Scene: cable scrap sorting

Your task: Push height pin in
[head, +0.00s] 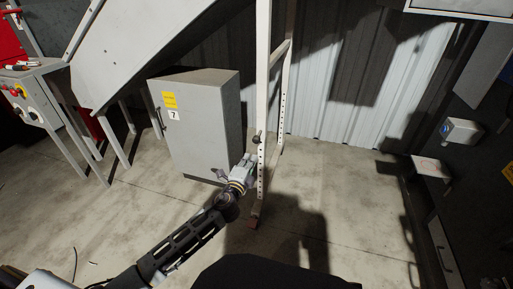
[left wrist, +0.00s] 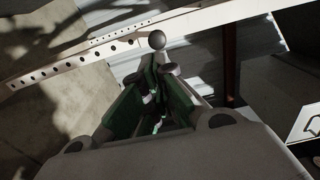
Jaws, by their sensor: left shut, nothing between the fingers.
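The height pin shows as a dark ball knob (head: 257,138) on the front white perforated post (head: 264,90) in the head view. In the left wrist view, the round grey knob (left wrist: 157,39) sits just beyond the fingertips, in front of the post with its row of holes (left wrist: 70,62). My left gripper (head: 250,160) is beside the post, slightly below the knob in the head view. Its green-lined fingers (left wrist: 160,66) are closed together and empty. I cannot tell whether the fingertips touch the knob. The pin's shaft is hidden. My right gripper is not visible.
A grey cabinet (head: 202,120) marked 7 stands left of the post. A sloped grey panel (head: 130,45) is at upper left. A second perforated post (head: 285,85) stands behind the first. The floor (head: 340,190) right of the posts is clear.

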